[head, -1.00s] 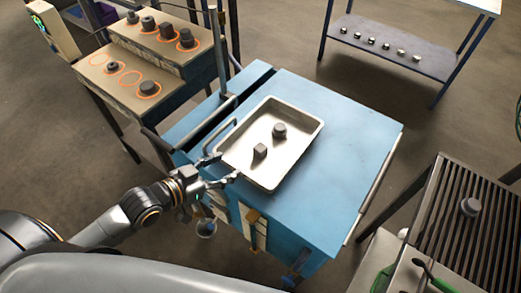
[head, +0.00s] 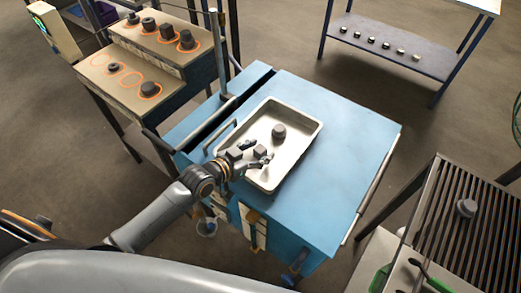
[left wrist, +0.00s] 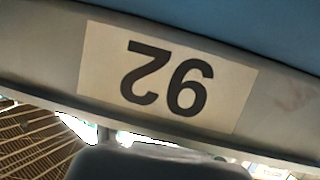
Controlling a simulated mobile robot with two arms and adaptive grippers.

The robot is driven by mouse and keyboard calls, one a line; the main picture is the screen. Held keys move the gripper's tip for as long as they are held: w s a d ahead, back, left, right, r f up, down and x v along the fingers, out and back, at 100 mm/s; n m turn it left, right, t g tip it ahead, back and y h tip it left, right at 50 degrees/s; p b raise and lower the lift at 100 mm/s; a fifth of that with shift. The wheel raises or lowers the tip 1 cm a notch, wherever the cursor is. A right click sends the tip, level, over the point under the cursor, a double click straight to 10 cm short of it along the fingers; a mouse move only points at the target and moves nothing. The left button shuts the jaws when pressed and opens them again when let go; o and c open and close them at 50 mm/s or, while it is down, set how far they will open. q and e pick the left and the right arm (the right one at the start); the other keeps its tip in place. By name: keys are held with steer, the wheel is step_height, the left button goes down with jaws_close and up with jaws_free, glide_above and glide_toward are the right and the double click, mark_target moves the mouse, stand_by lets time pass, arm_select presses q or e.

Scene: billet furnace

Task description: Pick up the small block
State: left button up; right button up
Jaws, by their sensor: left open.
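A metal tray (head: 305,122) sits on the blue cart. The small dark grey block (head: 261,148) is in the tray's near-left part. A rounder dark piece (head: 279,131) stands in the tray, farther back and to the right, apart from the block. My left gripper (head: 256,155) is open over the tray's near-left rim. Its fingertips are right by the block, which is partly hidden; I cannot tell whether they touch it. The block is not visible in the left wrist view. My right gripper is not in view.
The blue cart (head: 350,145) has clear top to the tray's right. A stepped stand (head: 118,70) with dark parts is at back left. A slatted rack (head: 450,240) holds one dark part at right. A label reading 92 (left wrist: 165,78) shows upside down in the left wrist view.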

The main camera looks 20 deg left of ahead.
arm_select(q)
steer(key=shift+c, duration=0.2)
jaws_close()
